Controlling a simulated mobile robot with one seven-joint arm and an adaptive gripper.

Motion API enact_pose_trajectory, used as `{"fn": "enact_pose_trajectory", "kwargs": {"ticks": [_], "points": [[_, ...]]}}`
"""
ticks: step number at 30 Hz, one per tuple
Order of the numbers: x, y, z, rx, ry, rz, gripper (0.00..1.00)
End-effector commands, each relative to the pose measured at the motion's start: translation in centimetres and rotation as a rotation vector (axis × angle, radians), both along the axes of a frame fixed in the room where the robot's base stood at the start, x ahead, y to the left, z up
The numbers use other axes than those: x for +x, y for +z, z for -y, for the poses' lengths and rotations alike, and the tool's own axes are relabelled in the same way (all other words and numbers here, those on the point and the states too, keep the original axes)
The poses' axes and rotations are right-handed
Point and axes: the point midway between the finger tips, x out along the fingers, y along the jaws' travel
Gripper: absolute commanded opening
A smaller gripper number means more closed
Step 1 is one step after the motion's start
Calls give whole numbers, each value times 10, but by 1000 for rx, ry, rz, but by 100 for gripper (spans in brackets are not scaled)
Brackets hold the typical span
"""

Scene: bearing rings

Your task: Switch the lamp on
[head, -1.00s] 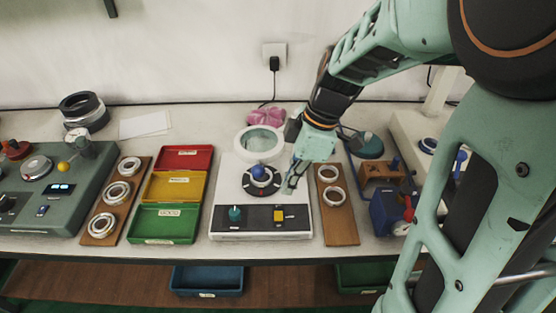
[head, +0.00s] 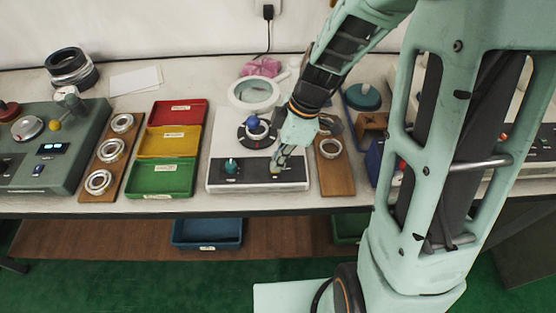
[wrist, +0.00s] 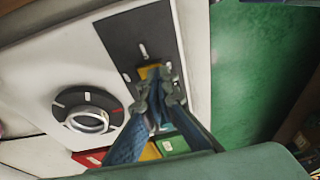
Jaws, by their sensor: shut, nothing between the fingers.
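A white station (head: 213,160) has a black front panel with a teal knob (head: 231,166) and a yellow rocker switch (wrist: 148,71). My gripper (head: 280,162) is shut and empty, its fingertips down at the yellow switch. In the wrist view my fingertips (wrist: 157,92) overlap the switch's near part; whether they touch it I cannot tell. A white ring-shaped magnifier lamp (head: 236,99) stands behind the station. I cannot tell whether it is lit.
Red, yellow and green trays (head: 162,179) lie left. Wooden boards with metal rings stand on both sides; the right one (head: 337,180) is close to my gripper. The table's front edge is near.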

Motion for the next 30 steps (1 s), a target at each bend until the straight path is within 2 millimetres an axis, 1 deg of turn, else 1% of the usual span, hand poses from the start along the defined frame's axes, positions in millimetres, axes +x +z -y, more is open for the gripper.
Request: {"fn": "enact_pose_trajectory", "kwargs": {"ticks": [8,10,17,30], "points": [[-3,-12,0,0,-1,2,0],[-3,-8,0,0,0,1,0],[-3,-8,0,0,0,-1,0],[12,-4,0,0,0,0,0]]}}
